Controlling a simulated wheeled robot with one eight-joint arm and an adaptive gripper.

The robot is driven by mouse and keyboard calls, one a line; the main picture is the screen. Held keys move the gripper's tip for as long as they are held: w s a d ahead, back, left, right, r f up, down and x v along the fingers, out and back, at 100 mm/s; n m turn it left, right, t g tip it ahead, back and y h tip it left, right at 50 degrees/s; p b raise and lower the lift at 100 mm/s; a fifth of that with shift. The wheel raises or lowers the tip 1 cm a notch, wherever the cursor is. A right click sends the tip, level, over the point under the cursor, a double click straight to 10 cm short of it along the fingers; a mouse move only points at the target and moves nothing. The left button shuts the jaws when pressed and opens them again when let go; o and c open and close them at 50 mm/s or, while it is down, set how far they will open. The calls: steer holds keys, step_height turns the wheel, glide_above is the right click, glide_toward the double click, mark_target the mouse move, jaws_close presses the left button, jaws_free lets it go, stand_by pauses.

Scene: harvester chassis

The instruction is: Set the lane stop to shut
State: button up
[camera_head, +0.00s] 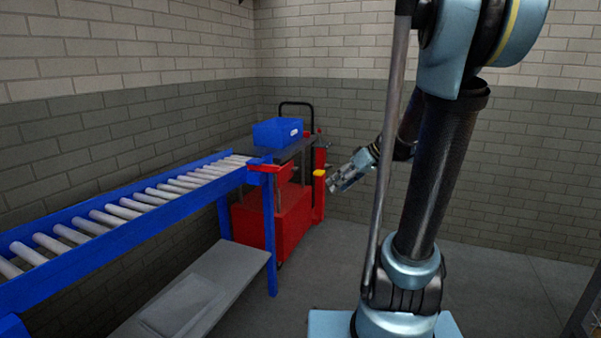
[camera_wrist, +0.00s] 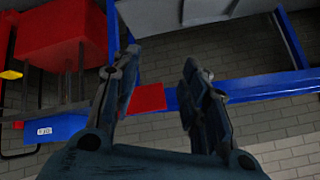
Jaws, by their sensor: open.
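The red lane stop (camera_head: 265,168) is at the near corner of the roller lane's end, beside the blue leg. In the wrist view the red piece (camera_wrist: 149,98) shows between my two fingers, against the blue lane frame. My gripper (camera_head: 332,184) is open and empty, to the right of the lane end and apart from it in the head view. Its two spread fingers show in the wrist view (camera_wrist: 160,64). The left finger overlaps part of the red piece there. I cannot tell the stop's exact angle.
The blue roller conveyor (camera_head: 105,224) runs along the left wall, with a grey shelf (camera_head: 195,300) below. A red cart (camera_head: 285,222) stands just beyond its end, with a blue bin (camera_head: 278,132) on top. The floor right of the cart is clear.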

mark_target(298, 170)
steer(key=w+r+n+t+y, duration=0.1)
steer(key=w+r+n+y, duration=0.15)
steer(key=w, duration=0.45)
steer(key=w+r+n+t+y, duration=0.1)
steer(key=w+n+y, duration=0.15)
steer(key=w, duration=0.45)
steer(key=x, duration=1.6)
steer(key=shift+w+a+f, duration=0.15)
steer(key=shift+w+f, duration=0.05)
steer(key=shift+f, duration=0.3)
jaws_close()
